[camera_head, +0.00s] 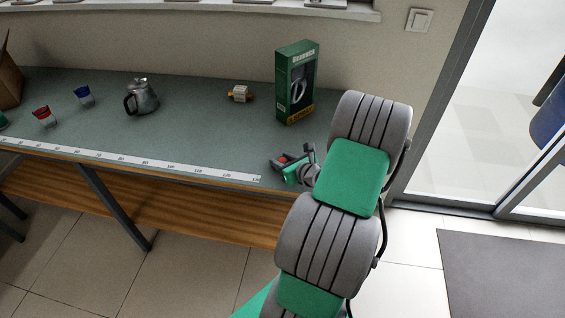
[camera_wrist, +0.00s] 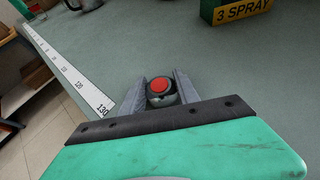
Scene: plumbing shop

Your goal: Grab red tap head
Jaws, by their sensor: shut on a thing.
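A tap head with a round red top (camera_wrist: 160,86) and a grey metallic body sits between the two grey fingers of my gripper (camera_wrist: 160,92) in the wrist view. The fingers touch its sides, so my gripper is shut on it. In the head view, my gripper (camera_head: 285,166) is at the right end of the workbench, past the end of the ruler strip, and a little red of the tap head (camera_head: 281,160) shows there. The lower part of the tap head is hidden by the gripper, and I cannot tell whether it touches the bench.
The bench (camera_head: 200,130) carries a green box (camera_head: 295,85) behind my gripper, a small brass-and-white part (camera_head: 240,93), a metal jug (camera_head: 142,96), a blue-topped part (camera_head: 84,96) and a red-topped part (camera_head: 44,116). A ruler strip (camera_head: 150,163) runs along the front edge. The bench middle is clear.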

